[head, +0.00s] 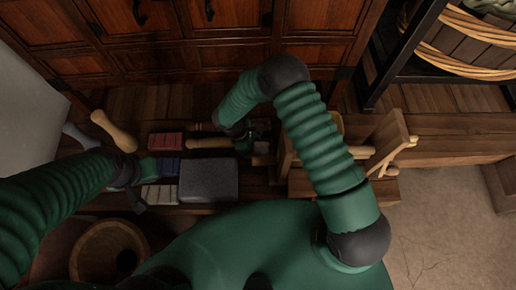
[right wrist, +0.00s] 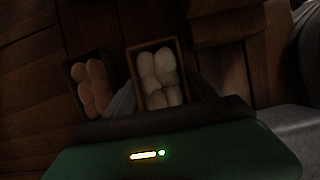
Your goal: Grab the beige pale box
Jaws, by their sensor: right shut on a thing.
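The beige pale box (right wrist: 133,75) shows in the right wrist view as a small open-topped box with several pale rounded pieces inside. It sits between the two fingers of my right gripper, which is shut on it. In the head view my right gripper (head: 254,138) reaches down over the wooden bench, and the box is mostly hidden by the gripper there.
A second small box with orange-brown pieces (right wrist: 91,87) lies just left of the held one. A round wooden tub (head: 85,252) stands lower left.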

